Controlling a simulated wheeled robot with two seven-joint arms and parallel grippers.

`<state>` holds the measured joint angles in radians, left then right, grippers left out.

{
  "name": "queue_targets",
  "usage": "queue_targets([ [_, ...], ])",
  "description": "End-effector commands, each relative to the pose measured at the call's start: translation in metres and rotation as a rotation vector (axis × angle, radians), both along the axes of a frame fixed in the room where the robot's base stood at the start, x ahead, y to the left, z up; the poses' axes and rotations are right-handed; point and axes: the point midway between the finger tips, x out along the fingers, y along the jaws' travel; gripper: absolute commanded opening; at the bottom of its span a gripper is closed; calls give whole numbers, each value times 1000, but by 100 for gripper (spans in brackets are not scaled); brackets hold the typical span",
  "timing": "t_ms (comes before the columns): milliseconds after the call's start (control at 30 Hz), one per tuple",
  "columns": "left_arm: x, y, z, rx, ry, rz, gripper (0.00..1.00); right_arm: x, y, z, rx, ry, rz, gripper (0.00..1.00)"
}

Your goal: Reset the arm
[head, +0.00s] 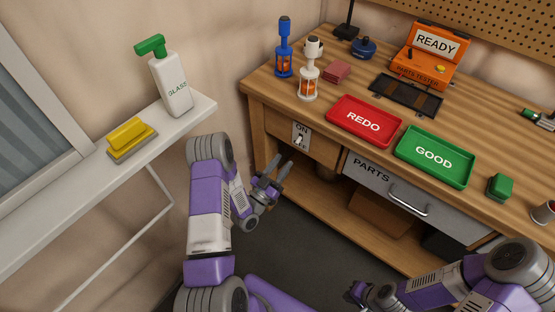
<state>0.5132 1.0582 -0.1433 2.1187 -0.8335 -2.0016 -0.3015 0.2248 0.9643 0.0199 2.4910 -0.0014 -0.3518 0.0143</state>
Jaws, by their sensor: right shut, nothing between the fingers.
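My left arm, purple and grey, rises in the left middle. Its left gripper (282,165) hangs in front of the workbench (258,95), below the ON switch panel (300,134). Its two fingers are apart with nothing between them. My right arm comes in from the lower right. Its right gripper (352,292) is low at the bottom edge, in front of the bench, with its fingers small and partly hidden. It is shut and holds nothing.
A red REDO tray (364,118), a green GOOD tray (435,158) and an orange tester (425,58) reading READY stand on the bench. A PARTS drawer (385,185) is below. A left shelf (65,195) holds a GLASS bottle (172,90) and yellow squeegee (130,138).

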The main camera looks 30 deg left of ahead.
Motion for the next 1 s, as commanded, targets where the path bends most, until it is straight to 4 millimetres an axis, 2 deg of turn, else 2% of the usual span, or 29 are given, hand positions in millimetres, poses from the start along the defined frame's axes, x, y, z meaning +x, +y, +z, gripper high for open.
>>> queue_targets([
  [700,1,-6,-4,-2,24,-11,37,0,0,2,0,0,0,0],
  [867,11,-24,-19,-14,208,-27,37,0,0,15,0,0,0,0],
  [1000,10,-54,-49,-49,523,-52,37,0,0,33,0,0,0,0],
])
